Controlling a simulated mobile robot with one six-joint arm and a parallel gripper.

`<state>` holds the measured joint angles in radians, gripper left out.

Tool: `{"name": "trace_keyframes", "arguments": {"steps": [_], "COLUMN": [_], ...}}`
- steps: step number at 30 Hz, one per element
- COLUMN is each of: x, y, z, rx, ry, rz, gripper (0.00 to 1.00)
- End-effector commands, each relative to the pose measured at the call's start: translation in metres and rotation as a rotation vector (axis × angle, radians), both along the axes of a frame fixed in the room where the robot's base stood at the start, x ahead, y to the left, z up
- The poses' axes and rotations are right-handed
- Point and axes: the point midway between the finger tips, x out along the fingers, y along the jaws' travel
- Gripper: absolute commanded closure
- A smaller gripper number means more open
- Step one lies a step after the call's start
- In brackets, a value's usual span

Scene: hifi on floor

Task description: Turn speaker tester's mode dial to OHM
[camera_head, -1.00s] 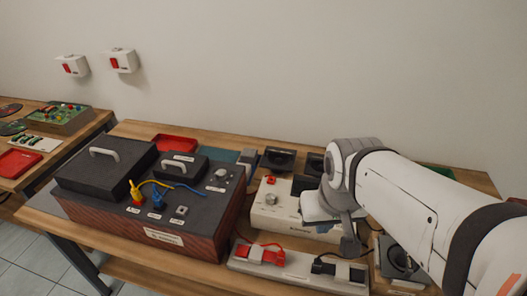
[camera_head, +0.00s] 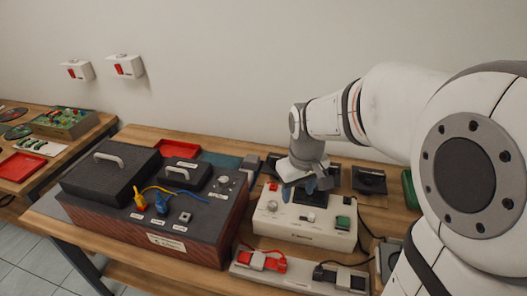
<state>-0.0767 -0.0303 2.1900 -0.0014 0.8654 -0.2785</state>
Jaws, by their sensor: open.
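The speaker tester looks to be the white box (camera_head: 290,228) on the workbench, but its label is too small to read. A round pale mode dial (camera_head: 272,205) sits on its left top side, with a red part (camera_head: 273,186) behind it. A dark screen (camera_head: 311,198) and a green part (camera_head: 343,222) are to the right. The dial's setting and the OHM mark cannot be read. My gripper (camera_head: 299,190) is open, points down and is above the back of the tester, right of the dial and apart from it. It partly hides the tester's back and screen.
A large dark-topped box (camera_head: 150,215) with yellow and blue plugs stands close on the left. A black speaker-like block (camera_head: 368,180) is behind right. A red tray (camera_head: 177,148) is at the back.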

Motion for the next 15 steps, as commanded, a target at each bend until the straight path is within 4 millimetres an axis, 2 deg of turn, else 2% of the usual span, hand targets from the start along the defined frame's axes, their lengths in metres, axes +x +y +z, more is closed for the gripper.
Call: {"name": "trace_keyframes", "arguments": {"steps": [1, 6, 10, 15], "x": [0.017, 0.067, 0.093, 0.111], "y": [0.006, 0.024, 0.036, 0.045], "z": [-0.008, -0.039, -0.063, -0.083], "rx": [-0.004, -0.017, -0.024, -0.027], "ry": [0.021, 0.066, 0.093, 0.112], "rz": [0.042, 0.182, 0.269, 0.331], "gripper": [0.49, 0.49, 0.49, 0.49]}}
